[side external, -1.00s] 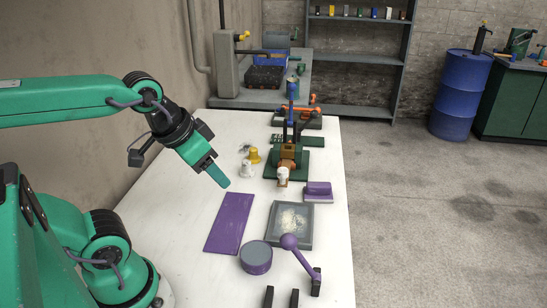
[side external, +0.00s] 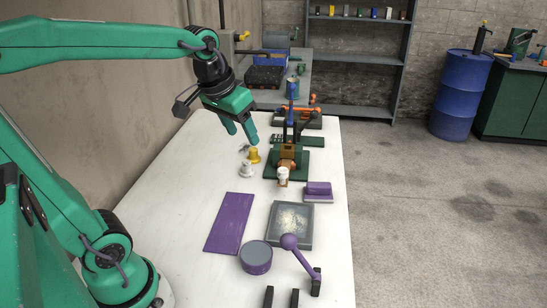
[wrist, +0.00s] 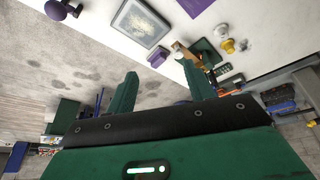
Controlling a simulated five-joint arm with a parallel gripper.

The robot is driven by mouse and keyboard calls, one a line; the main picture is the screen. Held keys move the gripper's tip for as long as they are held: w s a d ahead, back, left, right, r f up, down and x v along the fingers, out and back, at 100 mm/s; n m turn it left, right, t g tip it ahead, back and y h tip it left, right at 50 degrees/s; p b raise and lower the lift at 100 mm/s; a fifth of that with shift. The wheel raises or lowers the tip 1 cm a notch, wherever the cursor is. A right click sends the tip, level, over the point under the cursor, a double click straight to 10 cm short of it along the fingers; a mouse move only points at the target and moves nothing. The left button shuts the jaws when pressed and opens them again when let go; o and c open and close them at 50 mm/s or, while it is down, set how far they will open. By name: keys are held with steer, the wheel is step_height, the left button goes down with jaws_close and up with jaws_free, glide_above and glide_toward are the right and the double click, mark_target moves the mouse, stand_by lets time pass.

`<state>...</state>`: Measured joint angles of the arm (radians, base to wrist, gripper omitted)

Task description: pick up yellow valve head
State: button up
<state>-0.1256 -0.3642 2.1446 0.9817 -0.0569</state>
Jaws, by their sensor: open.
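The yellow valve head (side external: 254,155) stands on the white table, just behind a similar white valve head (side external: 246,169). In the wrist view the yellow valve head (wrist: 229,46) shows at the upper right, outside the line of the fingers, beside the white one (wrist: 221,30). My gripper (side external: 241,134) is open and empty in the air, above and slightly left of the yellow valve head in the side view. In the wrist view its two fingers (wrist: 162,84) are apart with nothing between them.
A green-based fixture (side external: 298,168) with an orange-brown part stands right of the valve heads. A purple plate (side external: 229,222), a grey tray (side external: 291,226), a purple round tin (side external: 255,258) and a purple lever (side external: 303,257) lie nearer. Bare table lies left of the valve heads.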

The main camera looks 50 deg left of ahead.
steer(key=w+a+n+g, duration=0.1)
steer(key=w+a+n, duration=0.1)
steer(key=w+a, duration=0.5)
steer(key=n+g, duration=0.3)
steer(key=n, duration=0.2)
glide_above(253, 148)
steer(key=d, duration=0.1)
steer(key=shift+h, duration=0.3)
steer(key=f, duration=1.9)
steer(key=shift+s+f, duration=0.2)
steer(key=shift+f, duration=0.05)
steer(key=shift+a+f, duration=0.2)
steer(key=shift+f, duration=1.4)
steer(key=shift+f, duration=0.1)
steer(key=shift+w+a+f, duration=0.15)
steer(key=shift+f, duration=2.35)
